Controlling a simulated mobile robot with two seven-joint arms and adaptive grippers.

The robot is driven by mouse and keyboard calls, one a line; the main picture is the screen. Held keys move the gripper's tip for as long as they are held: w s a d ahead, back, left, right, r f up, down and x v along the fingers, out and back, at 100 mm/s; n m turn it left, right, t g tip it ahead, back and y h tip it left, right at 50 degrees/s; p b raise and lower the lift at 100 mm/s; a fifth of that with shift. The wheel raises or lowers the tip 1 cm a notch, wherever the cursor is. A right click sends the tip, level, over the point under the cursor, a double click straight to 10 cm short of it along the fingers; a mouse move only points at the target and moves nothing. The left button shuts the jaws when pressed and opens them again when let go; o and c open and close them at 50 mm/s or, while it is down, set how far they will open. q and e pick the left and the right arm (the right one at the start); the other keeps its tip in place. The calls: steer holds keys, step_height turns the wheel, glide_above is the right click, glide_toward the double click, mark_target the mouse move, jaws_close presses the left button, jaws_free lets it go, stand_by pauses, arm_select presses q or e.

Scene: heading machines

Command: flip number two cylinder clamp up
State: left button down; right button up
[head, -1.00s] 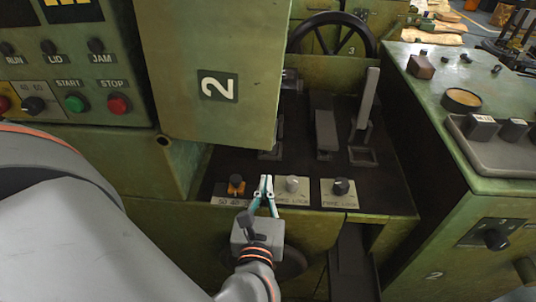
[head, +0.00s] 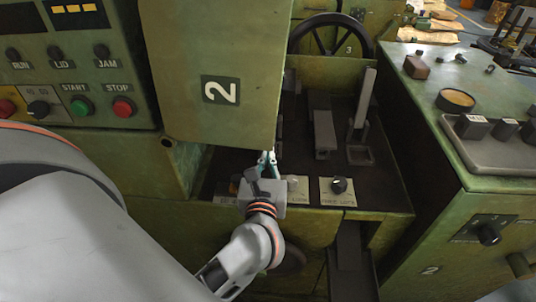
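The green machine's open bay holds a row of lever-like metal pieces. One grey piece (head: 362,105) stands upright at the right, and one (head: 323,130) in the middle looks low and tilted back. A third (head: 279,138) is mostly hidden behind the green lid (head: 190,90) marked 2. I cannot tell from labels which is the number two cylinder clamp. My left gripper (head: 267,160) is at the bay's front, just below the lid's lower right corner, pointing inward. Its fingertips are small and partly hidden, and I see nothing clearly between them. My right gripper is out of view.
A knob panel (head: 338,192) lies along the bay's front edge, partly covered by my gripper. A button panel (head: 75,85) is at left. A green cabinet (head: 450,210) with a tray bounds the right. A black handwheel (head: 330,35) stands behind.

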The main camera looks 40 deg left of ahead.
arm_select(q)
steer(key=shift+w+r+p, duration=0.1)
steer(key=shift+r+p, duration=0.2)
steer(key=shift+r, duration=0.1)
steer(key=r+p, duration=0.1)
steer(key=r, duration=0.1)
steer(key=r+p, duration=0.1)
steer(key=shift+w+a+r+p, duration=0.2)
steer(key=shift+w+p, duration=0.1)
steer(key=shift+p, duration=0.05)
steer(key=shift+w+a+r+p, duration=0.2)
steer(key=shift+r+p, duration=0.15)
steer(key=shift+p, duration=0.15)
steer(key=shift+d+f, duration=0.1)
steer(key=shift+s, duration=0.1)
steer(key=v, duration=1.1)
steer(key=shift+s+d, duration=0.15)
steer(key=shift+s, duration=0.2)
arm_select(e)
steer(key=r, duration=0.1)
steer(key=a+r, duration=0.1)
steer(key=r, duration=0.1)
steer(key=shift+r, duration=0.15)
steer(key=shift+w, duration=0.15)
